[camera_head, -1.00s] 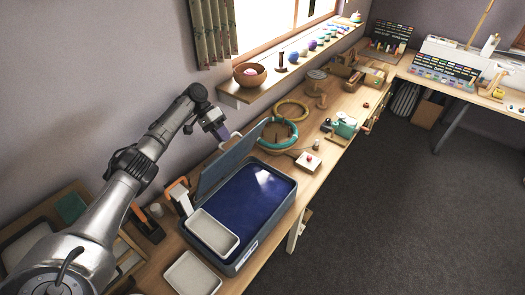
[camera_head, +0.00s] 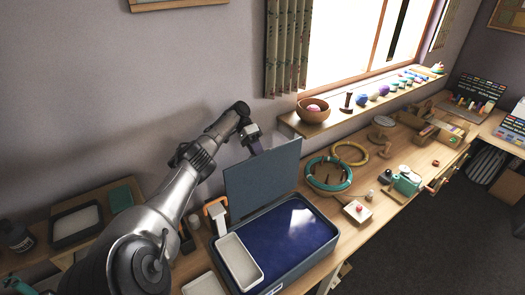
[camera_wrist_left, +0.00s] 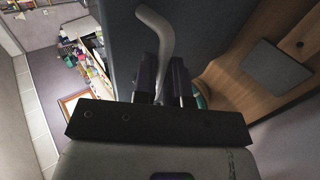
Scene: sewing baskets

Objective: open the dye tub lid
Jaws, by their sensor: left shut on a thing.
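The dye tub (camera_head: 322,258) is a grey-blue rectangular box of dark blue dye on the workbench. Its flat grey lid (camera_head: 263,178) stands nearly upright along the tub's back edge, so the tub lies open. My left gripper (camera_head: 252,143) is at the lid's upper edge, partly hidden by the lid in the head view. In the left wrist view the gripper (camera_wrist_left: 163,80) is shut on a pale curved handle (camera_wrist_left: 157,35) by the dark lid panel (camera_wrist_left: 118,45). My right gripper is out of view.
A white tray (camera_head: 239,262) sits at the tub's left end. A teal hoop basket (camera_head: 328,187), a small white box with a red knob (camera_head: 357,212) and a teal machine (camera_head: 407,183) stand to the right. A window shelf (camera_head: 300,127) runs behind.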

